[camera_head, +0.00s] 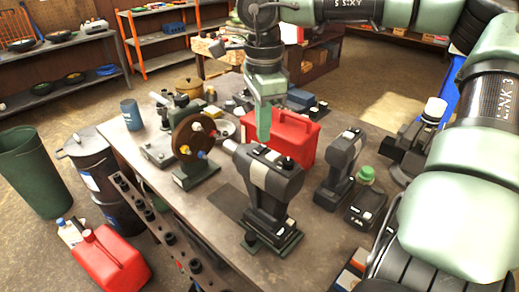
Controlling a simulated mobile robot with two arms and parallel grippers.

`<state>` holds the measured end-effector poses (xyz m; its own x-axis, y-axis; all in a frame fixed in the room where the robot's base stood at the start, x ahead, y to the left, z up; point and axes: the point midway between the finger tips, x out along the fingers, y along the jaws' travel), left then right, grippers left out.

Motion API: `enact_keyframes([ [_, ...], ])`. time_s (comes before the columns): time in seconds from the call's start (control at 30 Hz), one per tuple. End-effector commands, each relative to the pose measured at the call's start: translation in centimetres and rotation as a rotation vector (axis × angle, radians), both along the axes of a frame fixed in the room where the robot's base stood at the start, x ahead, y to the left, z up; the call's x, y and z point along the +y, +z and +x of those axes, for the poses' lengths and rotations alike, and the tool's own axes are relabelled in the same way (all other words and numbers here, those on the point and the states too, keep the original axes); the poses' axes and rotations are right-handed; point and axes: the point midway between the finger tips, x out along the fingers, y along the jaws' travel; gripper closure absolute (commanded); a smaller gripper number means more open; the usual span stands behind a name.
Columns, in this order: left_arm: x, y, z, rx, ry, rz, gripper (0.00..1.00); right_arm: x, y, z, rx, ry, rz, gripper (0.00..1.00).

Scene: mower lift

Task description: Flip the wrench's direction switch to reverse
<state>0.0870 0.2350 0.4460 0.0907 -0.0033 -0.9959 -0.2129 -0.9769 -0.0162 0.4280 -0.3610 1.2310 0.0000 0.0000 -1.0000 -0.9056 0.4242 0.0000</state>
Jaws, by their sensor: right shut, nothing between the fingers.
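The wrench (270,187), a dark grey and black cordless tool with a pale label, stands upright on its battery foot on the workbench (312,240). Its silver nose points left toward a wheel-like stand. Small dark knobs show on top of its body; I cannot tell which is the direction switch or how it is set. My right gripper (263,138) points down with its green fingers shut and empty, just above or behind the top of the wrench. I cannot tell whether it touches. My left gripper is out of view.
A rail with several dark sockets (155,220) runs along the left edge.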

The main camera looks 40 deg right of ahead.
Motion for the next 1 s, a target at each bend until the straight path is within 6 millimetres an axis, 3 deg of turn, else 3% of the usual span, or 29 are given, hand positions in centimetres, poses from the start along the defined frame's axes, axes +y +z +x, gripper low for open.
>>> enact_keyframes([
  [1.0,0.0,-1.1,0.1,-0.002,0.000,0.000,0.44,0.0,-1.4,0.0,0.000,0.000,0.000,1.00],
])
